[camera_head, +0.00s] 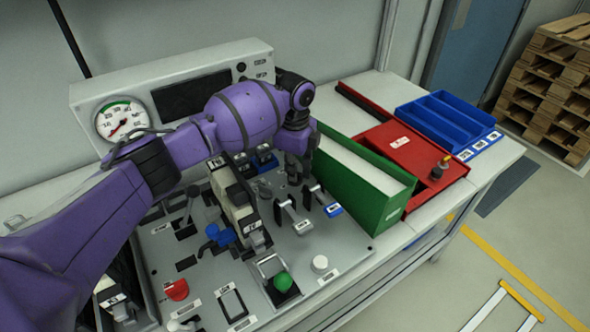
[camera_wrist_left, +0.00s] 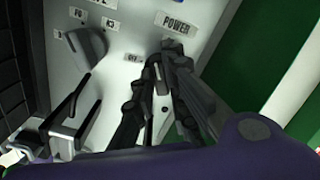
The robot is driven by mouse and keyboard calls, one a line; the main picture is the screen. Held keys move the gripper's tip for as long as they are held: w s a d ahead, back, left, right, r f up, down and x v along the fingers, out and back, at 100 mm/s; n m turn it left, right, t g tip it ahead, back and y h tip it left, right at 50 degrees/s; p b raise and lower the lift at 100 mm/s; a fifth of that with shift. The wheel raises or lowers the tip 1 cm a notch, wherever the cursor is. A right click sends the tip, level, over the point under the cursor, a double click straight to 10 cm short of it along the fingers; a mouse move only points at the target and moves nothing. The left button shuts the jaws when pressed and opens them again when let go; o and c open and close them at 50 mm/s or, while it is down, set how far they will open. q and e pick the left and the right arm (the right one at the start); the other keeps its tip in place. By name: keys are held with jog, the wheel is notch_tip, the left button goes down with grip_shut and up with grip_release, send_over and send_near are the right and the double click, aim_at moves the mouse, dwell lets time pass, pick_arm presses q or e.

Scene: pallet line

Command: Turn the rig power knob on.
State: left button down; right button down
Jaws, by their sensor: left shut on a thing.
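The POWER label (camera_wrist_left: 175,23) and a small OFF label (camera_wrist_left: 133,58) show on the grey panel in the left wrist view. My left gripper (camera_wrist_left: 164,62) reaches down to the panel just below the POWER label, its dark fingers closed on the power knob (camera_wrist_left: 160,76). The fingers cover most of the knob, and its pointing direction is not clear. In the head view my left gripper (camera_head: 294,168) is over the back right of the control panel (camera_head: 345,248), beside the green box, and hides the knob. My right gripper is not in view.
The green box (camera_head: 392,212) stands close right of the gripper. Another grey knob (camera_wrist_left: 85,50) and levers (camera_wrist_left: 75,125) are close left. A gauge unit (camera_head: 170,70) stands behind. A red case (camera_head: 415,165) and blue tray (camera_head: 445,120) lie farther right.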

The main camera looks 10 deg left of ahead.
pick_arm(q)
jog(key=m, duration=0.6)
jog(key=shift+m, duration=0.4)
dwell(0.3)
jog(key=c, duration=1.8)
grip_release()
jog(key=shift+o, duration=0.2)
notch_tip(320, 180, up, 12)
